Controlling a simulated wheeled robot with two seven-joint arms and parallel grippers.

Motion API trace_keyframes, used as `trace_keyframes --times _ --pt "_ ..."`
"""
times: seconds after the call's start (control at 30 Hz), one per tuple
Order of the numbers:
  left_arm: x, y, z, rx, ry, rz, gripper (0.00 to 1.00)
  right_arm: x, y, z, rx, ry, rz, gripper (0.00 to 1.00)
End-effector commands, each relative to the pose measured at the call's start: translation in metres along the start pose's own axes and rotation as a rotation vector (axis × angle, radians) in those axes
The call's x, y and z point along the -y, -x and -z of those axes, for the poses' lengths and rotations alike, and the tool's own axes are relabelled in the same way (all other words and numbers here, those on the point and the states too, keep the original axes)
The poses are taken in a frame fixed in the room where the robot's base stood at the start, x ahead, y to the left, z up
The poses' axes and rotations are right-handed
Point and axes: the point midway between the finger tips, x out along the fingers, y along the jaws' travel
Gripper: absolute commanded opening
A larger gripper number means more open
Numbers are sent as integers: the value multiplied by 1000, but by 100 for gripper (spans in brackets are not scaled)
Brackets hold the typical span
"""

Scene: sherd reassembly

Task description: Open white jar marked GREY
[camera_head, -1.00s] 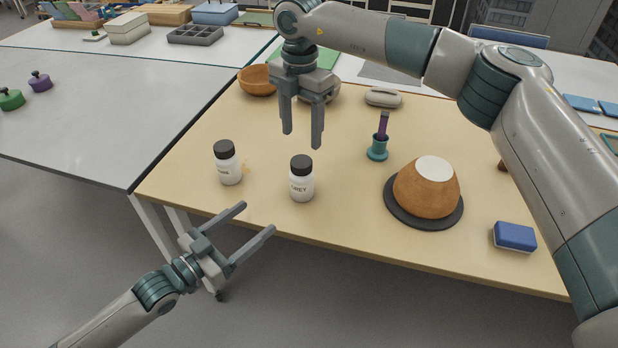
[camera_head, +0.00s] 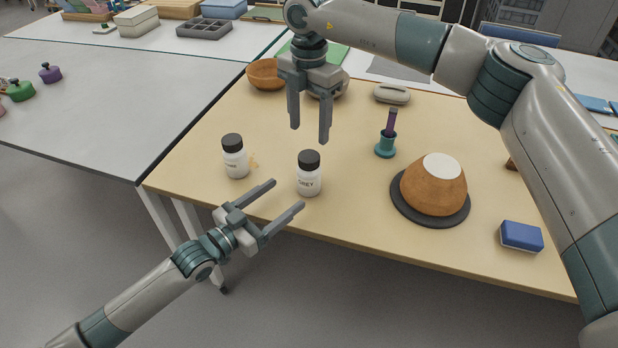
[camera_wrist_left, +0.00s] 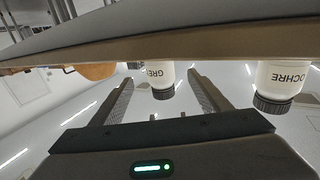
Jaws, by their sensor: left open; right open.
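The white jar marked GREY (camera_head: 309,180) stands upright on the wooden table with its black lid (camera_head: 309,160) on. In the left wrist view, which is upside down, the GREY jar (camera_wrist_left: 160,76) appears between the finger ends and beyond them. My left gripper (camera_head: 287,195) is open and empty at the table's front edge, just short of the jar and apart from it. My right gripper (camera_head: 310,134) is open and empty, pointing down above and behind the jar.
A second black-lidded white jar (camera_head: 235,162) stands left of the GREY one; its label reads OCHRE in the wrist view (camera_wrist_left: 283,78). Right are a teal holder (camera_head: 385,150), an orange-brown bowl form (camera_head: 430,192) on a dark disc and a blue block (camera_head: 521,236).

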Motion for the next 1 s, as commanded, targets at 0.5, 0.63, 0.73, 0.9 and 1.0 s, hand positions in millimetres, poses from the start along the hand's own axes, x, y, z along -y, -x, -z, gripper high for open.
trace_keyframes --times 0.5,0.63,0.73,0.9,1.0 --pt "0 -82 0 0 -1 0 70 0 0 0 0 0 0 56" --pt "-1 -94 0 0 0 -1 70 0 0 0 0 0 0 56" --pt "0 -99 0 0 -1 -1 70 0 0 0 0 0 0 56" --pt "0 -101 0 1 -1 0 70 0 0 0 0 0 0 56" --pt "0 -101 0 1 -1 0 70 0 0 0 0 0 0 56"
